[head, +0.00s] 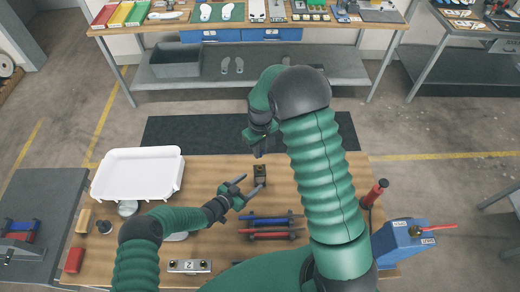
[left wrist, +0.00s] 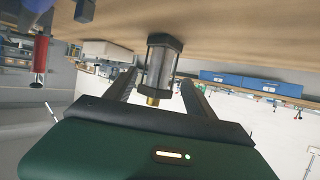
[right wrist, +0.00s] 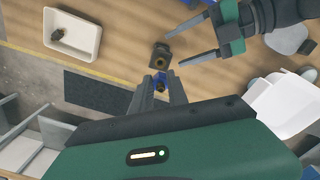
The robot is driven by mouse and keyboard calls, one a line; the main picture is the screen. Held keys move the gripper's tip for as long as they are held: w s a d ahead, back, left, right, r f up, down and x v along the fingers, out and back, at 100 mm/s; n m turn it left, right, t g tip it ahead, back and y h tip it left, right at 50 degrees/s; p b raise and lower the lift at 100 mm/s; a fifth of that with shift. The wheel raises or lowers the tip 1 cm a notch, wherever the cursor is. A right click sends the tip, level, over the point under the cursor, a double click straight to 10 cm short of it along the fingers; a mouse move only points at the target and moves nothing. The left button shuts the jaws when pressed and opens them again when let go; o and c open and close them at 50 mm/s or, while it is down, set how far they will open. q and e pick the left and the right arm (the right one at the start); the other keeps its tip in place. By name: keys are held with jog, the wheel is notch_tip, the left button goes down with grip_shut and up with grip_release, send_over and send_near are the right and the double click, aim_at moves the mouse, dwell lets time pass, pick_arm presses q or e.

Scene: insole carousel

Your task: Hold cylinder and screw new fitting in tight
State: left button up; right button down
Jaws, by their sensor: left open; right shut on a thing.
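The cylinder (head: 260,171) stands upright on the wooden table, a dark block-like piece in the head view. In the left wrist view its grey body (left wrist: 159,66) has a brass-coloured end (left wrist: 152,101) and lies in line with the gap between the fingers. My left gripper (head: 252,182) is open beside the cylinder; its fingers show apart in the right wrist view (right wrist: 192,38), not closed on it. My right gripper (head: 258,152) is shut on a small brass-and-blue fitting (right wrist: 160,84), which appears close to the cylinder (right wrist: 160,56) in the right wrist view. Whether they touch is unclear.
A large white tray (head: 137,174) is at the table's left. A rack with blue and red tools (head: 270,235) lies in front of the cylinder. A red-handled tool (head: 375,192) and a blue box (head: 400,243) are at right. A small white tray (right wrist: 73,46) holds a dark piece.

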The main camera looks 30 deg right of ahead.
pick_arm(q)
jog(key=x, duration=0.7)
jog(key=shift+d+f, duration=0.1)
jog(key=shift+c, duration=0.4)
jog(key=shift+c, duration=1.2)
grip_shut()
dwell(0.5)
